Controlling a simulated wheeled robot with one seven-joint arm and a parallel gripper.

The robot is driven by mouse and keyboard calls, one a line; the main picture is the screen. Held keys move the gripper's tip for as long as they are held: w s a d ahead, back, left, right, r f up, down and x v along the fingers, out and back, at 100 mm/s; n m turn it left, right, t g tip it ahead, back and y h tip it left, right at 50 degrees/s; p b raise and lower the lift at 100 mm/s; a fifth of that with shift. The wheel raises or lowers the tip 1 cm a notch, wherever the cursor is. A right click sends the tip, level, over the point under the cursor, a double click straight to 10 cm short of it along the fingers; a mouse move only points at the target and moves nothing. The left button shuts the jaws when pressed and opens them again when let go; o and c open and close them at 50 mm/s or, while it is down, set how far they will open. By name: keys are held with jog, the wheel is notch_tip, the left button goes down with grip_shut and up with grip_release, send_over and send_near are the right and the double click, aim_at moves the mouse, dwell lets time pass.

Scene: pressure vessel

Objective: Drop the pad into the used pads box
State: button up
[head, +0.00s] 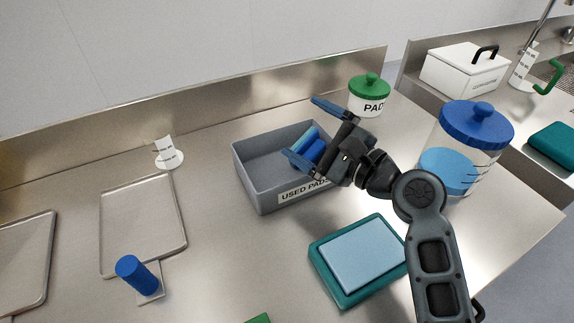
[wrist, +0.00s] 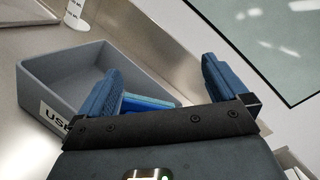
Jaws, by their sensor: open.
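The used pads box (head: 258,183) is a grey open-topped bin with a "USED PADS" label. It stands on the steel bench and also shows at the left of the wrist view (wrist: 40,80). A pad with light blue and darker blue layers (head: 304,138) shows inside the box area at its right side, tilted. In the wrist view the pad (wrist: 148,102) is partly hidden behind my gripper. My gripper (head: 304,130) is open over the box's right part, its blue fingers spread wide. Whether the pad touches a finger or the box floor is unclear.
A teal tray with a light blue block (head: 362,252) sits in front of the box. A green-lidded jar (head: 369,98) and a blue-lidded clear jar (head: 470,150) stand right.

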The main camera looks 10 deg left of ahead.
jog(key=b+v, duration=0.1)
jog(key=v, duration=0.6)
jog(key=shift+s+d, duration=0.15)
jog(key=shift+d, duration=0.1)
